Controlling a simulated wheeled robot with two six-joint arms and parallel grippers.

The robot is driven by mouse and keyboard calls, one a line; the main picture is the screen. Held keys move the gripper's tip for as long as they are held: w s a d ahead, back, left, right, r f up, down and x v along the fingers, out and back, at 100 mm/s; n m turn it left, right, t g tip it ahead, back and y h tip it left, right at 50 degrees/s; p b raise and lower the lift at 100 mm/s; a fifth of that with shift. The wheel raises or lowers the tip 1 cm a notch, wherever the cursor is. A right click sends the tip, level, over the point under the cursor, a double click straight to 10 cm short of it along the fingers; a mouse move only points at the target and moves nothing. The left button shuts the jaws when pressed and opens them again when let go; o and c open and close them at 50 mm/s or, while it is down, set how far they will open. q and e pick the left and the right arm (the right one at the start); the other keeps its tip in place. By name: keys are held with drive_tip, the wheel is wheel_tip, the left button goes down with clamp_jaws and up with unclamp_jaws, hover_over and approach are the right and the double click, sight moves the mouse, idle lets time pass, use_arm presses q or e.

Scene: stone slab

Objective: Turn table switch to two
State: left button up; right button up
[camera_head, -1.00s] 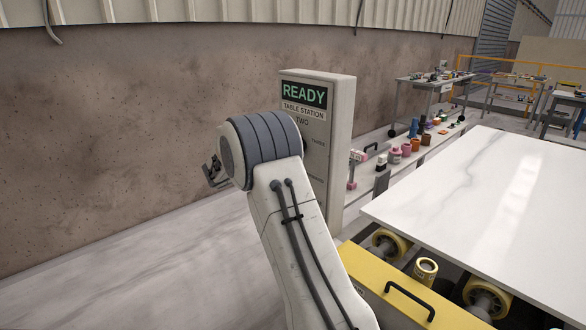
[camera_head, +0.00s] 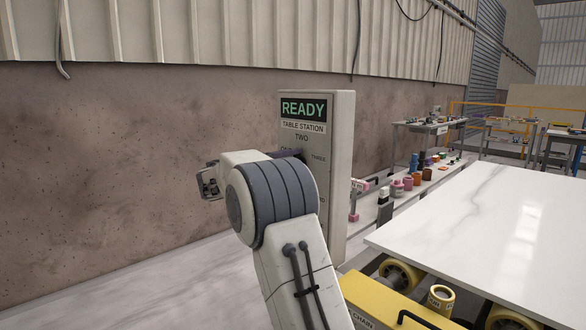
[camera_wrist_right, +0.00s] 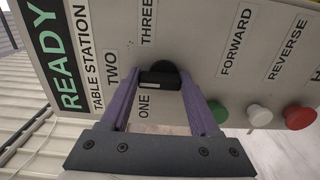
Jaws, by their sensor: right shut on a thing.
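The table station panel (camera_head: 335,180) is a pale upright box with a green READY display. In the right wrist view, its black rotary switch (camera_wrist_right: 158,76) sits among the labels ONE (camera_wrist_right: 143,106), TWO (camera_wrist_right: 111,65) and THREE (camera_wrist_right: 147,20). My right gripper (camera_wrist_right: 160,80) has its purple fingers on opposite sides of the black knob, shut on it. I cannot tell for sure which label the knob points at. In the head view my right arm hides most of the knob area; a bit of purple finger (camera_head: 290,153) shows against the panel. My left gripper is not in view.
Green (camera_wrist_right: 218,112), white (camera_wrist_right: 260,115) and red (camera_wrist_right: 300,117) buttons sit close beside the right finger, near FORWARD and REVERSE labels. A white stone slab (camera_head: 480,230) on yellow rollers lies to the right. A concrete wall (camera_head: 110,150) stands behind.

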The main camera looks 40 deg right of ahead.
drive_tip(key=shift+f, duration=0.1)
drive_tip(key=o, duration=1.4)
drive_tip(key=shift+c, duration=0.2)
drive_tip(key=shift+a, duration=0.1)
drive_tip(key=a, duration=1)
drive_tip(key=shift+s+a+b, duration=0.2)
drive_tip(key=shift+s+b, duration=0.1)
drive_tip(key=shift+s, duration=0.1)
